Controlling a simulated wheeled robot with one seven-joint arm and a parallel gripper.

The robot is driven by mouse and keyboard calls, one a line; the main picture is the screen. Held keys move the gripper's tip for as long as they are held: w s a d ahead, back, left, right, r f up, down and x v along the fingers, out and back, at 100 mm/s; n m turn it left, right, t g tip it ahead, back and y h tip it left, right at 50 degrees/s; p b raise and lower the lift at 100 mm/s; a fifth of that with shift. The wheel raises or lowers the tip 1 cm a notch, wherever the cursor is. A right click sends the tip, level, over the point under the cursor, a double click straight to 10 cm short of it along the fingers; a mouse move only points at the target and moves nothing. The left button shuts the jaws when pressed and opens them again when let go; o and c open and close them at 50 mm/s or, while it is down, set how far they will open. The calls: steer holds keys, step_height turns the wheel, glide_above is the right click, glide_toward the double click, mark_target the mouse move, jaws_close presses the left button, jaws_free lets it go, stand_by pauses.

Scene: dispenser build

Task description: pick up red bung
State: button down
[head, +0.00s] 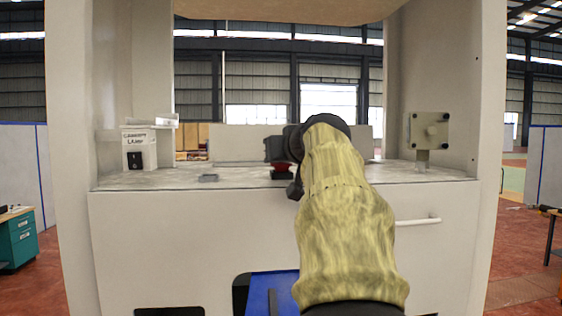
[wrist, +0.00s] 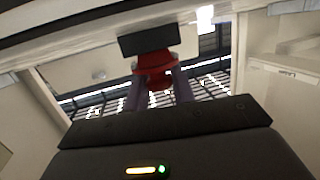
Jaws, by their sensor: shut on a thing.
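The red bung (wrist: 155,68) is between the two fingers of my gripper (wrist: 158,90) in the wrist view. The fingers are shut on it from both sides. A flat black block (wrist: 149,40) sits against the bung's far end. In the head view the red bung (head: 281,167) shows as a small red patch beside my gripper (head: 284,178), just over the grey counter (head: 240,178). A dark piece lies under it there. My arm covers much of the area to its right, and I cannot tell whether the bung touches the counter.
A white box with a black switch (head: 135,160) stands at the counter's left. A square plate on a post (head: 428,132) stands at the right. White side walls and an overhead panel frame the counter.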

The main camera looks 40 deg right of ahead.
step_height(320, 180, up, 9)
steer(key=shift+f+p, duration=0.15)
steer(key=shift+p, duration=0.75)
steer(key=c, duration=1.9)
jaws_free()
jaws_close()
step_height(320, 180, up, 7)
steer(key=p, duration=0.5)
steer(key=shift+p, duration=0.35)
